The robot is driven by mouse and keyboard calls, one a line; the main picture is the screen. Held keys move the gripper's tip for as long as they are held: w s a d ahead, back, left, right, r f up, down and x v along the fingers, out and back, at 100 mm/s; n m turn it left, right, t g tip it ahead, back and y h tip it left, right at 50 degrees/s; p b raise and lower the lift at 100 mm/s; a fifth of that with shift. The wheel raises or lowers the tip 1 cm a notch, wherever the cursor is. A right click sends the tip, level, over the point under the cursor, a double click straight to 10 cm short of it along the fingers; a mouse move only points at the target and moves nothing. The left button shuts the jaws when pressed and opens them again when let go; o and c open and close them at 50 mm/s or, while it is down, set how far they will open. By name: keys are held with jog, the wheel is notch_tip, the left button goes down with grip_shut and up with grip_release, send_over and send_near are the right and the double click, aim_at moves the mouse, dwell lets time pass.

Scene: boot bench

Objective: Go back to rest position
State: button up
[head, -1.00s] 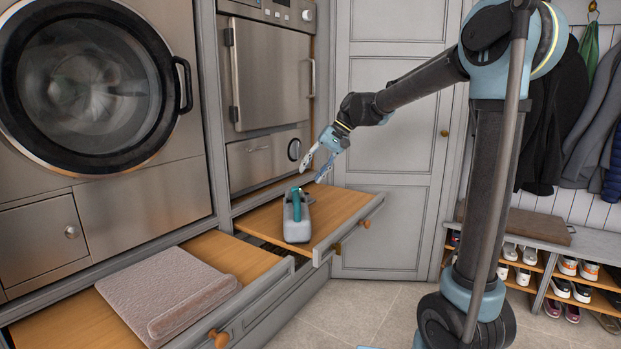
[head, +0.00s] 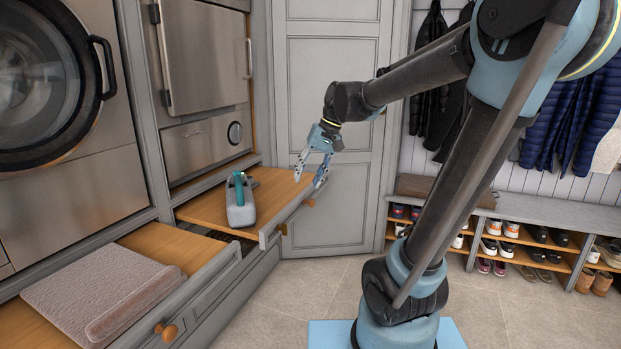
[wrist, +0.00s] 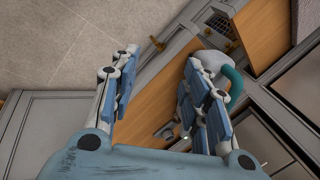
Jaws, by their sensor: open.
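My gripper (head: 308,177) is open and empty in the head view, above the front right part of the far pull-out shelf. Its two fingers also show spread apart in the wrist view (wrist: 160,100). My arm reaches from the right, bent at the elbow. A grey bottle with a teal handle (head: 240,204) stands on the far pull-out shelf (head: 200,211), to the left of my gripper and apart from it. In the wrist view the bottle (wrist: 236,78) is partly hidden behind the right finger.
A nearer pull-out shelf (head: 165,243) holds a folded beige towel or mat (head: 105,292). A washer (head: 40,85) and a steel-fronted cabinet (head: 200,60) are at left. A shoe bench (head: 560,236) stands at right under hanging coats (head: 575,125). The tiled floor (head: 285,300) in front is clear.

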jog(key=s+d+f+m+t+h, duration=0.1)
jog(key=s+d+f+h, duration=0.3)
jog(key=s+d+f, duration=1.2)
jog(key=s+d, duration=0.1)
jog(key=d, duration=0.2)
jog(key=shift+s+d+f+m+t, duration=0.2)
jog(key=shift+d+f+m+t, duration=0.1)
jog(key=shift+d+f+t, duration=0.1)
